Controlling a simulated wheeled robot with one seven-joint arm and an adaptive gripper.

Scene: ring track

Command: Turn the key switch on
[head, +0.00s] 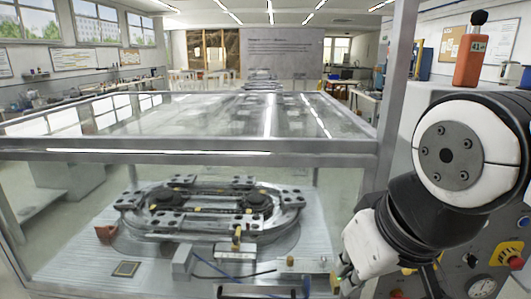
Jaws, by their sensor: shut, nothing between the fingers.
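The control panel (466,270) stands at the lower right, largely hidden behind my arm. My gripper (341,277) is low in the picture, left of the panel and in front of the enclosure's right corner. It is shut and empty. Its fingertips are small and partly hidden.
A glass enclosure with a metal frame (190,158) fills the left and middle. Inside, an oval ring track (215,215) sits on a ribbed base. A metal post (398,90) stands near my arm. An orange object (470,62) stands behind my arm. Benches line the room.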

